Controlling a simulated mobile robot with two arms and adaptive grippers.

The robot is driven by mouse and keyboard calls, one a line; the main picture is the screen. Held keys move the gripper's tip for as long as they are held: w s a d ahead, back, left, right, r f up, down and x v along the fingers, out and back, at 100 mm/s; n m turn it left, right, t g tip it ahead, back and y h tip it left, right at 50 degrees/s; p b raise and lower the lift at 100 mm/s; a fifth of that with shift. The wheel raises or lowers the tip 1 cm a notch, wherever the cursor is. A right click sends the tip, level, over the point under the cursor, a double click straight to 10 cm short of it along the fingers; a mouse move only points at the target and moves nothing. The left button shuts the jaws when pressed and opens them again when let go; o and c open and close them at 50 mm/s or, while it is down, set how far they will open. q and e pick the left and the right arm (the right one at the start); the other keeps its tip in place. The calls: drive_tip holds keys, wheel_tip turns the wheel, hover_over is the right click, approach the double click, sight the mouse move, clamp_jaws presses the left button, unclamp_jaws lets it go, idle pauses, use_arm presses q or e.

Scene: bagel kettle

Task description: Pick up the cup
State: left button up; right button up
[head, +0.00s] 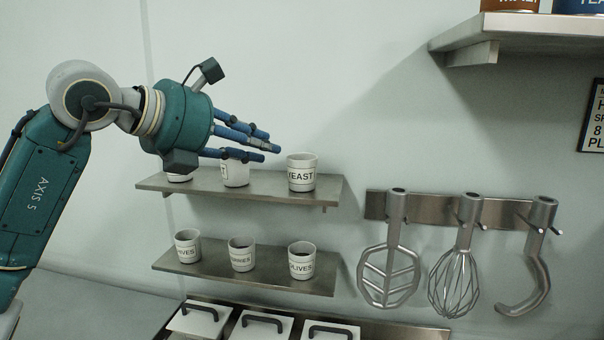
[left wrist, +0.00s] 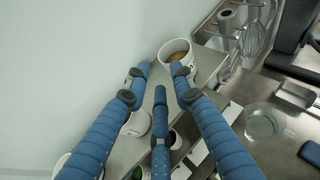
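A white cup labelled YEAST (head: 301,174) stands upright at the right end of the upper metal shelf (head: 326,188). It also shows in the left wrist view (left wrist: 183,50), with brownish contents. My left gripper (head: 268,147) has its blue fingers spread and points right, with its tips just left of the YEAST cup, near rim height. In the left wrist view the fingers (left wrist: 161,72) are apart with nothing between them. The tips look close to the cup; I cannot tell whether they touch. Two more white cups, one in the middle (head: 236,174), stand behind or below the fingers, partly hidden. My right gripper is not in view.
Lidded bins (head: 265,326) sit below. A rack (head: 428,208) with a whisk (head: 461,270) and other utensils hangs at right. A higher shelf (head: 520,40) juts out upper right.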

sight(302, 172)
use_arm(q)
drive_tip(key=shift+x, duration=1)
drive_tip(key=p+x, duration=0.3)
drive_tip(key=x, duration=0.1)
drive_tip(key=shift+d+r, duration=0.1)
drive_tip(key=shift+r, duration=0.05)
drive_tip(key=shift+w+d+f, duration=0.3)
drive_tip(key=shift+d, duration=0.05)
drive_tip(key=shift+s+a, duration=0.1)
drive_tip(key=shift+a, duration=0.05)
clamp_jaws()
